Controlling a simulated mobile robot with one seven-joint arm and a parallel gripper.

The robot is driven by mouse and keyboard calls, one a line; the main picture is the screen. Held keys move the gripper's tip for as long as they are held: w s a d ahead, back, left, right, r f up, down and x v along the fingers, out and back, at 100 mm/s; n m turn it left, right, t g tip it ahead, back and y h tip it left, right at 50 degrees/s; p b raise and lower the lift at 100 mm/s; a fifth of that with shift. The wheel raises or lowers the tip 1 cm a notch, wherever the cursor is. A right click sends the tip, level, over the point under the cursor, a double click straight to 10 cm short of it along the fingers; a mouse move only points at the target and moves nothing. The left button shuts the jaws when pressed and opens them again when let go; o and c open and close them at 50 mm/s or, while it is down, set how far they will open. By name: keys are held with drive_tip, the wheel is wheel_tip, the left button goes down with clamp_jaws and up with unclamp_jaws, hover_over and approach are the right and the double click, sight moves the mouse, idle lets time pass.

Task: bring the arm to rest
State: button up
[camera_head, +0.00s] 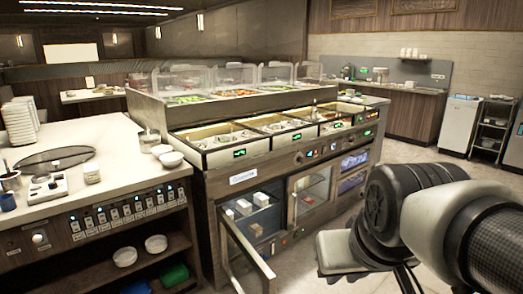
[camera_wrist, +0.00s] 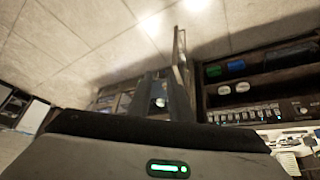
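My arm reaches in from the right edge in the head view, and my gripper (camera_head: 392,268) hangs low beside the sauce-well counter (camera_head: 235,180), over the floor. Its fingertips are dark and partly cut off by the bottom edge, so I cannot tell whether they are open or shut. No held object shows.
A glass cabinet door (camera_head: 245,255) under the counter stands open; it also shows in the wrist view (camera_wrist: 181,62). A side counter (camera_head: 110,170) with bowls (camera_head: 171,158) and stacked plates (camera_head: 20,122) is at left. Floor (camera_head: 420,152) is clear toward the back right.

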drive_tip(key=s, duration=0.5)
wheel_tip(320, 180, up, 27)
drive_tip(key=p, duration=2.8)
drive_tip(key=shift+w+d+m+g, duration=0.25)
drive_tip(key=shift+w+m+g, duration=0.05)
drive_tip(key=shift+w, duration=0.05)
